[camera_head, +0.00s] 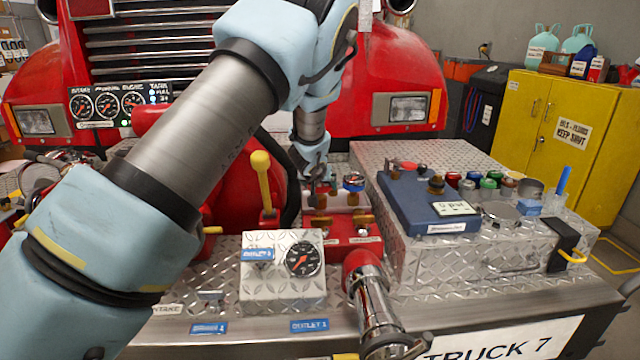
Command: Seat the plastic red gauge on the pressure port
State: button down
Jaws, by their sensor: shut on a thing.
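My gripper (319,182) reaches down from above at the rear of the red pump block (345,236). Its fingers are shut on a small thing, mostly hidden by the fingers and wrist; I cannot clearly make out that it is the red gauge. A blue-rimmed round gauge (354,182) stands upright just right of my gripper. Brass fittings (362,219) show on the block below. I cannot tell which fitting is the pressure port, or whether the held thing touches it.
A diamond-plate box with a black dial (302,260) stands in front, left of a chrome outlet pipe (372,300). A yellow-handled lever (263,182) is close left of my gripper. A blue tester (428,203) and several coloured caps (488,183) lie on the right-hand deck.

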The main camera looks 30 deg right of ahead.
aim_at(320, 197)
jog(key=shift+f+b, duration=1.85)
jog(key=shift+f, duration=0.25)
jog(key=shift+f+b, duration=0.25)
jog(key=shift+b, duration=0.1)
grip_release()
jog(key=b+v, duration=0.3)
jog(key=v, duration=0.7)
jog(key=shift+s+r, duration=0.25)
jog(key=shift+r, duration=0.1)
jog(key=shift+a, duration=0.1)
